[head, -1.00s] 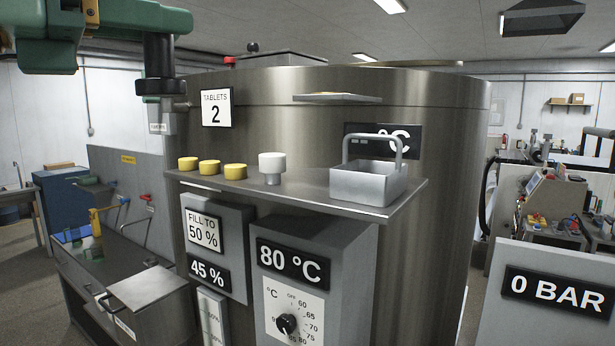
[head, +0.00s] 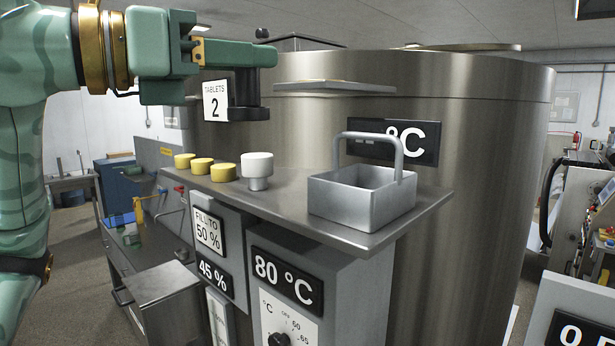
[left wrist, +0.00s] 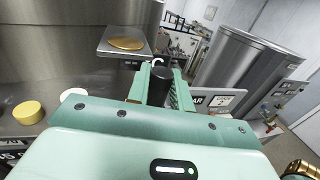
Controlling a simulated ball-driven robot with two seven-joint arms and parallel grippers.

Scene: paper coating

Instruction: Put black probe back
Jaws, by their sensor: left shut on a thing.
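My left gripper (head: 243,95) reaches in from the left and is in front of the steel tank (head: 480,150), beside the "TABLETS 2" sign. It is shut on a black cylindrical piece, the black probe (left wrist: 160,84), which sits between the green fingers in the left wrist view. In the head view its dark round end (head: 236,113) shows over the shelf, above the yellow tablets and clear of them. The rest of the probe is hidden by my gripper. My right gripper is out of view.
The metal shelf (head: 290,208) carries several yellow tablets (head: 223,172), a white-topped knob (head: 257,168) and a handled basket (head: 360,195). Below hang the "80 °C" (head: 287,278) and "45 %" (head: 214,276) displays.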

